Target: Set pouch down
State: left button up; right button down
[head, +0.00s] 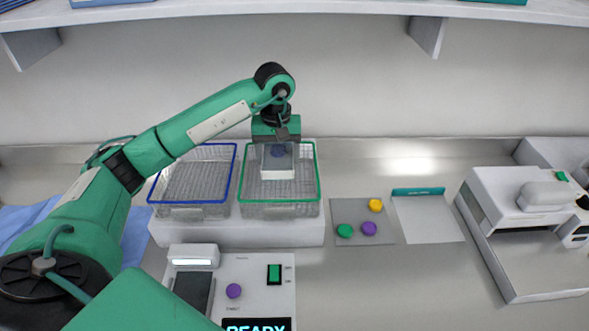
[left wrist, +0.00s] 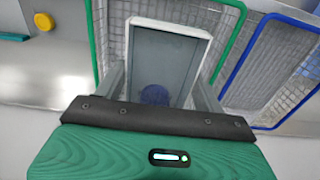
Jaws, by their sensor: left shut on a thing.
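My left gripper (head: 277,142) points down over the green-rimmed wire basket (head: 281,210). It is shut on the pouch, a pale grey-white rectangle (head: 278,172) with a dark blue-violet round spot. In the left wrist view the pouch (left wrist: 168,55) lies between the two fingers, inside the outline of the green rim (left wrist: 93,30). I cannot tell whether the pouch touches the basket floor. My right gripper is not in view.
A blue-rimmed wire basket (head: 195,180), apparently empty, stands to the left. On the right are a grey mat (head: 350,212) with yellow, green and purple discs, a flat pouch with a teal edge (head: 428,218), and a white machine (head: 525,215). A control panel (head: 255,275) is in front.

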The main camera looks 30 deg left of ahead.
pick_arm(q)
jog(key=shift+w, duration=0.25)
jog(key=shift+f+p, duration=0.3)
jog(key=shift+f, duration=0.1)
jog(key=p, duration=0.2)
send_over(280, 191)
notch_tip(280, 191, down, 4)
jog(key=shift+f, duration=0.15)
jog(key=shift+w+f, duration=0.1)
jog(key=shift+f, duration=0.45)
notch_tip(280, 191, down, 3)
jog(key=shift+f+p, duration=0.1)
jog(key=shift+p, duration=0.65)
jog(key=shift+f+b, duration=0.3)
jog(key=o, duration=0.9)
jog(key=shift+o, duration=0.2)
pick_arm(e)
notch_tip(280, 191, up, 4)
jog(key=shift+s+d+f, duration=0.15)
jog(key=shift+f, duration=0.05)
pick_arm(q)
jog(key=shift+r, duration=0.1)
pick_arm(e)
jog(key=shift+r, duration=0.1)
